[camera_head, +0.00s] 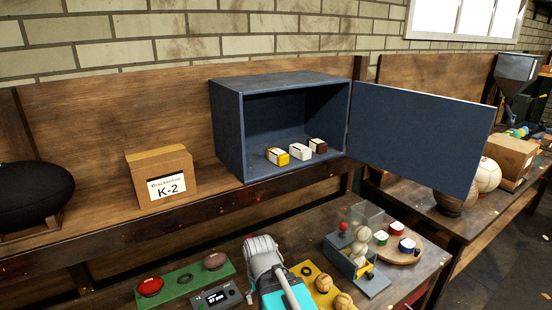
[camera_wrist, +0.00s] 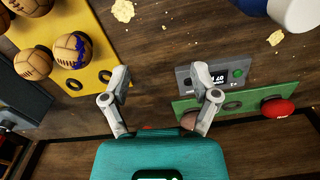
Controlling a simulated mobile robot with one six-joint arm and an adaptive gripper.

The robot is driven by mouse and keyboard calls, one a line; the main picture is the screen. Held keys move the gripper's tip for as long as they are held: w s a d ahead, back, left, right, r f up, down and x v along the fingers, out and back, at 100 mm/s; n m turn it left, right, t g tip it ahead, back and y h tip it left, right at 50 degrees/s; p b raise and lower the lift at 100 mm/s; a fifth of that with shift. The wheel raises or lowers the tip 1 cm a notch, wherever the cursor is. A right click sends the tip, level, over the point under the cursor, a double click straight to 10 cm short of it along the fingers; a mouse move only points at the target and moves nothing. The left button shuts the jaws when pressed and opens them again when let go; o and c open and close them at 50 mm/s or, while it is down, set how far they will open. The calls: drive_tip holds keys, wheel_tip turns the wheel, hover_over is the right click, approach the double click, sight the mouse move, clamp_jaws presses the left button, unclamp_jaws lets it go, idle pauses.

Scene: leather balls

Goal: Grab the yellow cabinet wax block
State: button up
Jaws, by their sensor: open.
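The yellow wax block (camera_head: 277,156), with a pale top or label, lies on the floor of the open blue cabinet (camera_head: 229,130), leftmost in a row of three blocks. A white block (camera_head: 300,152) is next to it, and a brown block (camera_head: 317,145) with a pale top is at the right. The cabinet door (camera_head: 420,135) is swung open to the right. My gripper (camera_wrist: 161,80) is open and empty in the wrist view, over the lower workbench and well away from the cabinet. No cabinet block shows in the wrist view.
A cardboard K-2 box (camera_head: 160,180) and a black ball (camera_head: 33,192) stand left of the cabinet. The lower bench holds a green board (camera_head: 185,285), a yellow board with balls (camera_wrist: 85,65), a grey display device (camera_head: 222,297) and a blue ball box (camera_head: 372,281).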

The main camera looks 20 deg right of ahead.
drive_tip(key=shift+o, duration=0.6)
drive_tip(key=shift+w+r, duration=0.3)
drive_tip(key=shift+r, duration=0.1)
drive_tip(key=n+t+y+p, duration=0.35)
drive_tip(key=t+p, duration=0.95)
drive_tip(key=p, duration=0.7)
approach(286, 158)
drive_tip(key=shift+s+d+r, duration=0.2)
drive_tip(key=shift+s, duration=0.2)
drive_tip(key=b+x, duration=0.3)
drive_tip(key=x, duration=0.4)
drive_tip(key=shift+w+a+f, duration=0.15)
drive_tip(key=shift+w+f, duration=0.15)
drive_tip(key=shift+w+a, duration=0.2)
drive_tip(key=shift+w, duration=0.15)
drive_tip(key=shift+f, duration=0.1)
